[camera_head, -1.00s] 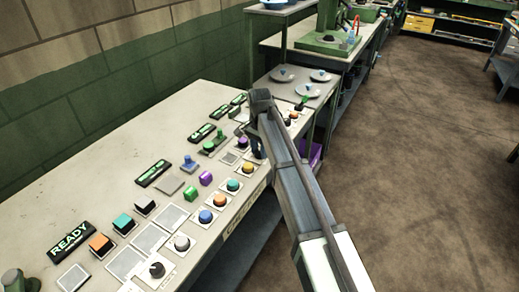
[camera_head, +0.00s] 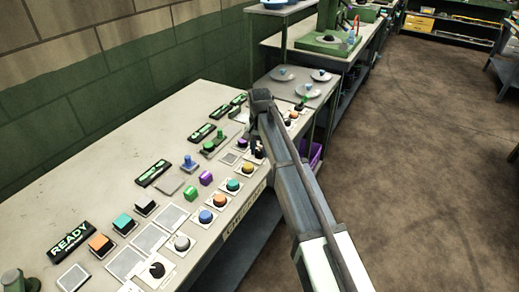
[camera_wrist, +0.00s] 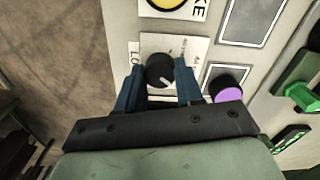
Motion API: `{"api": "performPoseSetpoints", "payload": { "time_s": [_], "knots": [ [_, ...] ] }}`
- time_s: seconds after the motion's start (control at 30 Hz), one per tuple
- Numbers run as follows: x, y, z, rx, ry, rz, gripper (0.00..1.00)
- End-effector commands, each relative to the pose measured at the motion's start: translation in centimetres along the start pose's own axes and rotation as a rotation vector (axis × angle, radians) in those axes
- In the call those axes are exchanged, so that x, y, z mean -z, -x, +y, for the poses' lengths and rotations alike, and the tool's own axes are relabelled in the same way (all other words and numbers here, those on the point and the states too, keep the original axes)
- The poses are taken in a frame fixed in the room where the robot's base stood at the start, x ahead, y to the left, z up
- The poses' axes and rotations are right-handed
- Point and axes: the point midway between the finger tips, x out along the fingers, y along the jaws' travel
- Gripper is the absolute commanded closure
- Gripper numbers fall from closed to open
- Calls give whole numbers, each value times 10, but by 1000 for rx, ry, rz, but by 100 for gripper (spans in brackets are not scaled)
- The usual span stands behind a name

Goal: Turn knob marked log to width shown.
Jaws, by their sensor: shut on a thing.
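In the wrist view, a black round knob (camera_wrist: 160,71) with a pale pointer line sits on a white plate (camera_wrist: 178,45) on the panel. Letters beginning "LO" show at the plate's left edge; the rest is hidden by a finger. My gripper (camera_wrist: 161,75) has its two blue fingers on either side of the knob and is shut on it. In the head view my gripper (camera_head: 252,138) is down at the front edge of the bench, and my arm hides most of the knob there. I cannot read the width setting in either view.
A purple button (camera_wrist: 229,89) stands close to the right finger, and a yellow button (camera_wrist: 166,3) lies beyond the knob. Green blocks (camera_wrist: 299,95) are further right. The bench (camera_head: 60,200) carries several other knobs, buttons and displays. Open floor lies past its front edge.

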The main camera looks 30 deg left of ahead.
Motion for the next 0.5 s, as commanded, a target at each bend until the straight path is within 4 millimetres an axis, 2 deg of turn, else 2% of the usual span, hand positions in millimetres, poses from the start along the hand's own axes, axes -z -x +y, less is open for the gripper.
{"api": "performPoseSetpoints", "payload": {
  "time_s": [0.5],
  "knots": [
    [0, 0, 0, 0, 444, 0, 94]
  ]
}}
